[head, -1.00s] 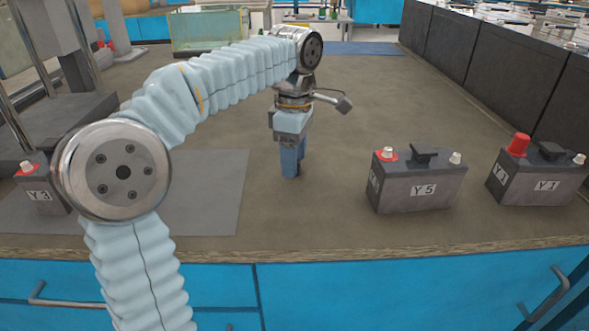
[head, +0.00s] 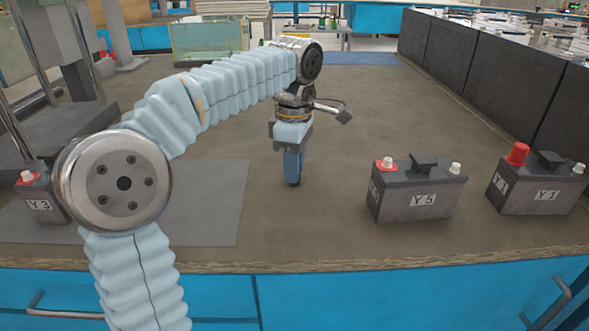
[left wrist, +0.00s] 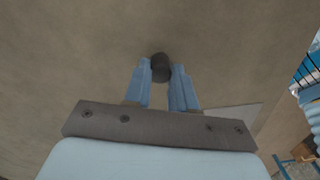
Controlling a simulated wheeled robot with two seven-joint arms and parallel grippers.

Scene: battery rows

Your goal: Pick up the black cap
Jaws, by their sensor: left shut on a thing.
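The black cap (left wrist: 160,67) shows in the left wrist view as a small dark cylinder between the two blue fingertips. My left gripper (left wrist: 161,75) is shut on it. In the head view my left gripper (head: 293,180) points down at the bench, left of the battery marked Y 5 (head: 420,195). The cap is hidden behind the fingers in the head view. I cannot tell whether the cap touches the bench. My right gripper is in neither view.
A battery marked Y 1 (head: 540,187), with a red cap (head: 517,153), stands at the right. Black panels (head: 490,85) line the right side. The bench (head: 370,110) is clear behind the gripper.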

